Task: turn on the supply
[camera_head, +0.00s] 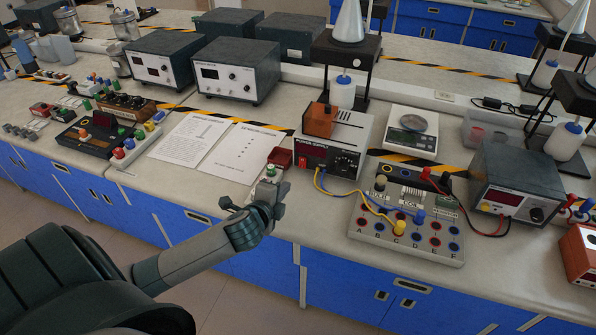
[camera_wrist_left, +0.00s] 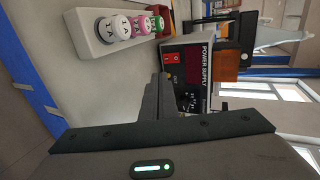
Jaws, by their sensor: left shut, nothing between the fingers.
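The power supply (camera_head: 345,138) is a grey box with a dark front, a red label strip and a dial at right. It stands at the bench's middle, and two leads run from its front. Its red rocker switch (camera_wrist_left: 171,58) shows clearly in the left wrist view, at the panel's edge; I cannot tell which way it is pressed. My left gripper (camera_head: 269,186) is shut and empty, in front and to the left of the supply. In the left wrist view its fingers (camera_wrist_left: 157,94) point toward the switch, seemingly apart from it. My right gripper is not in view.
A circuit board (camera_head: 405,240) with leads is at right. An orange block (camera_head: 318,119) rests on the supply. Paper sheets (camera_head: 235,152) lie left.

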